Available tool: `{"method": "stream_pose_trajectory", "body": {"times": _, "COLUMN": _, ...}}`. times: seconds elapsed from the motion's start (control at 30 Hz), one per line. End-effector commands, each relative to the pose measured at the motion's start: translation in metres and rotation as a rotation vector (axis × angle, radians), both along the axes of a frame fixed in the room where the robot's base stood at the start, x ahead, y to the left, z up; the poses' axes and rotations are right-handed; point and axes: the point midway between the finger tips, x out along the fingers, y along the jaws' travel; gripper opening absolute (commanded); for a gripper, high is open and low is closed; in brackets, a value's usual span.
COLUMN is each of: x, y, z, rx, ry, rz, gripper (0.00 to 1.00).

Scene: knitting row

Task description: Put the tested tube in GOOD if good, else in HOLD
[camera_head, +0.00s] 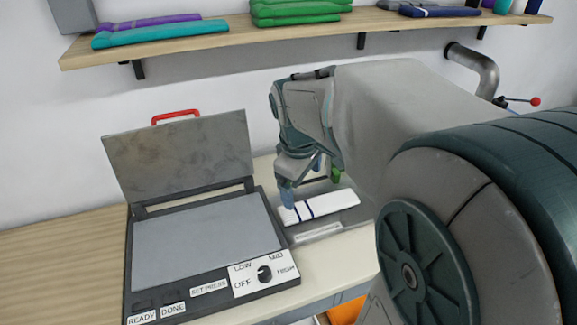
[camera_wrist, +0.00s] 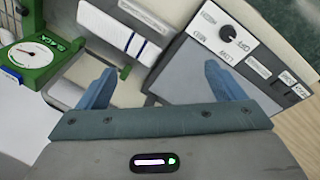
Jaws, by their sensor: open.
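A flat white tube with dark blue stripes (camera_head: 332,204) lies on a grey tray (camera_head: 346,220) right of the press. The tube also shows in the wrist view (camera_wrist: 124,38), near the top. My gripper (camera_head: 303,182) hangs over the tube's left end in the head view. In the wrist view my gripper (camera_wrist: 160,75) is open, its two blue fingers apart with nothing between them. A green gauge with a white dial (camera_wrist: 27,56) stands left of the tray; its reading is too small to tell. I see no GOOD or HOLD label.
A press (camera_head: 205,245) stands open at left, its lid (camera_head: 182,155) raised, with a knob (camera_head: 265,273) and READY and DONE marks. A shelf (camera_head: 330,28) with folded pieces runs above. Something orange (camera_head: 346,312) shows below the counter. Bare wood (camera_head: 50,265) lies left.

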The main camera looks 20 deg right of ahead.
Motion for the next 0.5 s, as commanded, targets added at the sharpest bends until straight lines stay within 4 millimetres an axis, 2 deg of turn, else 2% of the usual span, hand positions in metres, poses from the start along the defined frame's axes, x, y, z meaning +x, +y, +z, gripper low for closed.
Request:
{"method": "stream_pose_trajectory", "body": {"times": 0.03, "x": 0.017, "y": -0.009, "z": -0.013, "rx": -0.011, "ry": 0.038, "rz": 0.073, "gripper": 0.89}}
{"method": "stream_pose_trajectory", "body": {"times": 0.1, "x": 0.039, "y": -0.021, "z": -0.023, "rx": -0.025, "ry": 0.084, "rz": 0.192, "gripper": 0.89}}
{"method": "stream_pose_trajectory", "body": {"times": 0.3, "x": 0.094, "y": -0.061, "z": -0.061, "rx": -0.016, "ry": 0.182, "rz": 0.524, "gripper": 0.89}}
{"method": "stream_pose_trajectory", "body": {"times": 0.5, "x": 0.131, "y": -0.099, "z": -0.095, "rx": 0.026, "ry": 0.215, "rz": 0.785, "gripper": 0.89}}
